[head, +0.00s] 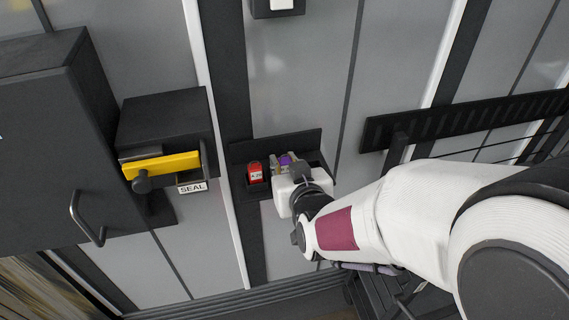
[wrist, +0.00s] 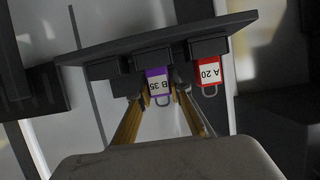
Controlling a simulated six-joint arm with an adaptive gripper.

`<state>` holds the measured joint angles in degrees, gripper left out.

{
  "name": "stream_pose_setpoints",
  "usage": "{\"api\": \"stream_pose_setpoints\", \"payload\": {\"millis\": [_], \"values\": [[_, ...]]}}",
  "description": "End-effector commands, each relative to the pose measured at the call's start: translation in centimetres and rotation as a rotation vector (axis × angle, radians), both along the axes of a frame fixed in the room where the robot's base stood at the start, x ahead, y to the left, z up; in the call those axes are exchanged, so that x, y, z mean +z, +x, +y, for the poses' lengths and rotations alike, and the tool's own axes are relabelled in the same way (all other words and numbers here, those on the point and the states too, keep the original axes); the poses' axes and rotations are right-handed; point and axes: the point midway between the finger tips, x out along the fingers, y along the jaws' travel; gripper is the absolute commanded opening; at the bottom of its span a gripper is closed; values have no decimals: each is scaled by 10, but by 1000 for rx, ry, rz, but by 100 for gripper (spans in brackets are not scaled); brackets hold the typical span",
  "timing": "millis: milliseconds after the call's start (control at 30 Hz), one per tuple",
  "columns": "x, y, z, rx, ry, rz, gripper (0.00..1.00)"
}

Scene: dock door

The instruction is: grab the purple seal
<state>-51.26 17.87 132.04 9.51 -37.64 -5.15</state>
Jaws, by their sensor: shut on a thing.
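The purple seal (wrist: 158,86) carries a white label reading "B 35" and has a metal loop. It sits at a dark holder on the wall rack, between my gripper's two fingers (wrist: 161,97) in the wrist view. The fingers are shut on it. In the head view only a small purple part (head: 286,160) shows beside my gripper (head: 286,168); the rest is hidden by the gripper and wrist.
A red seal (wrist: 208,76) labelled "A 20" hangs close beside the purple one; it also shows in the head view (head: 255,173). The dark rack (head: 236,154) is behind both. A box with a yellow bar (head: 165,165) and a "SEAL" sign (head: 192,187) is at left.

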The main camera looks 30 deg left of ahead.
Motion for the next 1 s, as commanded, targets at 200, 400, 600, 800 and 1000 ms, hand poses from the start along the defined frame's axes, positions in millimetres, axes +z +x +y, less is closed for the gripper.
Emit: {"api": "stream_pose_setpoints", "payload": {"millis": [200,400,600,800,1000], "values": [[15,0,0,0,2,-2,5],[39,0,0,0,4,-3,5],[66,0,0,0,4,-4,5],[88,0,0,-1,3,-2,5],[97,0,0,0,1,-1,5]]}}
